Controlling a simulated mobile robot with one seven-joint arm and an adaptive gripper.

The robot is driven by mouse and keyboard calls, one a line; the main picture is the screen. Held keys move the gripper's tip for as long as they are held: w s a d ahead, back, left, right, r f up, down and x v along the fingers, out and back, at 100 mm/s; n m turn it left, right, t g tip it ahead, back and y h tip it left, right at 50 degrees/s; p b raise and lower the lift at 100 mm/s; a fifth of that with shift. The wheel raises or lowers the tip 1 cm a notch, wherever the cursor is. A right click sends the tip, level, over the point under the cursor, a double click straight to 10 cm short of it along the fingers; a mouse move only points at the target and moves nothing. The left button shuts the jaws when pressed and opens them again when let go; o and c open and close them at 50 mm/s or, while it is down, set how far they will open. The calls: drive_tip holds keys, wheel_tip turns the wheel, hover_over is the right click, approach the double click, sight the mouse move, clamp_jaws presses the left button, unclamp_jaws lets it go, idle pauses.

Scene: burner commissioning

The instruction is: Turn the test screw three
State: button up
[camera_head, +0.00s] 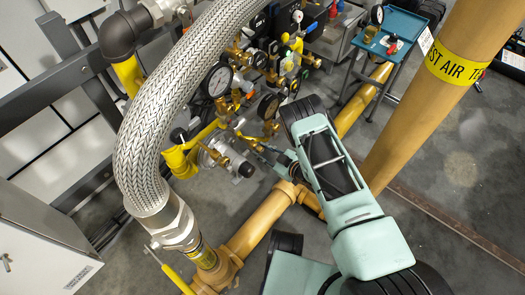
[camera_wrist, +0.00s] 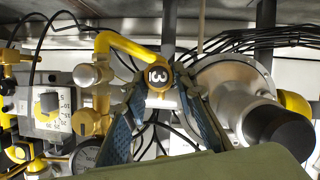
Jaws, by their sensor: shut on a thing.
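The test screw (camera_wrist: 157,75) is a brass round-headed fitting with a black face and white marking, near the centre of the wrist view. The marking is not fully clear. My gripper (camera_wrist: 160,97) has its two blue ridged fingers on either side of it, closed on the fitting below the marked face. In the head view, my gripper (camera_head: 255,143) reaches up and left into the brass valve cluster. The screw itself is too small to make out there, and the finger contact is partly hidden.
A yellow bent pipe (camera_wrist: 130,45) runs close beside the fitting. A silver round regulator (camera_wrist: 235,95) with a black cap is at right, and a grey dial box (camera_wrist: 48,103) at left. Pressure gauges (camera_head: 219,80) and a braided hose (camera_head: 150,135) crowd the head view.

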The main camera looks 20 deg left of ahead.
drive_tip(key=shift+t, duration=0.3)
drive_tip(key=shift+s+f+n+t, duration=0.15)
drive_tip(key=shift+n+t, duration=0.45)
drive_tip(key=shift+n, duration=0.5)
drive_tip(key=shift+s+a+n+t, duration=0.1)
drive_tip(key=shift+n+t, duration=0.7)
drive_tip(key=shift+n, duration=0.6)
drive_tip(key=o, duration=1.2)
drive_tip(key=shift+c, duration=0.2)
wheel_tip(320, 180, up, 10)
